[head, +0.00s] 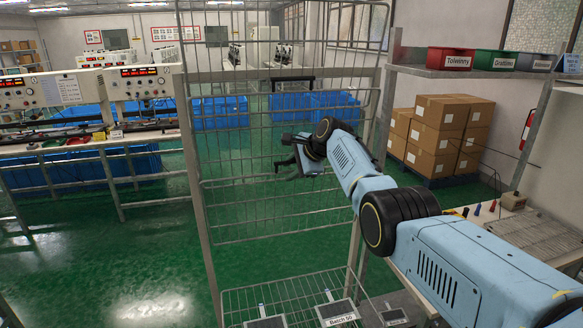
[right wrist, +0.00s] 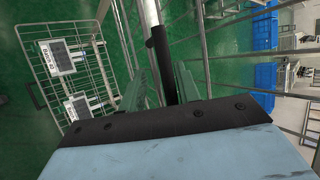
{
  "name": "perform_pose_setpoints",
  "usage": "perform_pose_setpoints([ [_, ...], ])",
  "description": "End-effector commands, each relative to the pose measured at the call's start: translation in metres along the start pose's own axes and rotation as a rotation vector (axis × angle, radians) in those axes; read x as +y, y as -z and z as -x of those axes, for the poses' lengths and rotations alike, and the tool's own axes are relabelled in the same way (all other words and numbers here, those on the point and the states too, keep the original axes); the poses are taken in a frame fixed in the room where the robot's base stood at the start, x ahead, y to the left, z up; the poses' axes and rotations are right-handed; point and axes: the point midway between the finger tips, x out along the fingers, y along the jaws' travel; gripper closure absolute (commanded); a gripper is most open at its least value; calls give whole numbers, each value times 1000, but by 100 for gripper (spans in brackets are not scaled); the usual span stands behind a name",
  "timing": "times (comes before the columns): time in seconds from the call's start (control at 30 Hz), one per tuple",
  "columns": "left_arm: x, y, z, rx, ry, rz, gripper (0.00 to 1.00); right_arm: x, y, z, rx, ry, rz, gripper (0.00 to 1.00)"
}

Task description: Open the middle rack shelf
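The tall wire rack (head: 207,220) stands in front of me, with upright mesh panels. A black handle (head: 292,79) sits on the upper panel. The middle panel (head: 235,170) stands upright below it. My right gripper (head: 281,168) is at this panel's upper bar, its fingers apart. In the right wrist view, a black handle (right wrist: 162,60) on a white bar lies between the right fingers (right wrist: 165,88); firm contact cannot be told. The gripper hides part of the panel in the head view. My left gripper is not in view.
A lowered bottom shelf (head: 232,300) holds flat items, one labelled "Batch 50" (head: 338,312). Bins, including a red one (head: 450,58), sit on a shelf at upper right. Cardboard boxes (head: 440,135) stand behind. A workbench (head: 90,140) is at left. Green floor between is clear.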

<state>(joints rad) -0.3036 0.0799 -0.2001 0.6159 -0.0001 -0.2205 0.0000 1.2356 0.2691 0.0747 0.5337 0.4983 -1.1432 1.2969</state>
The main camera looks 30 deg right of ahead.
Motion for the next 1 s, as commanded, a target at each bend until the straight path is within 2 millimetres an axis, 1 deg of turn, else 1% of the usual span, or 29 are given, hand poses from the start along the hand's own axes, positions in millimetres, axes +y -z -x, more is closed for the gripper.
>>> perform_pose_setpoints([
  [0.17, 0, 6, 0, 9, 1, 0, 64, -2, -1, 1, -1, 4, 0, 68],
  [0.37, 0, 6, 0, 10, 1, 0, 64, -2, -1, 3, -2, 5, 0, 68],
  [0.53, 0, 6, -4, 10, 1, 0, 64, -3, 0, 10, -3, 7, 0, 68],
  [0.77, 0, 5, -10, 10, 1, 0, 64, -2, 0, 32, -1, 9, 1, 68],
  [0.93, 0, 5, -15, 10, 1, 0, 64, -2, 0, 56, -1, 8, 2, 68],
  [1.0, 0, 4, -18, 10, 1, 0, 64, -2, 0, 69, -1, 9, 0, 68],
])
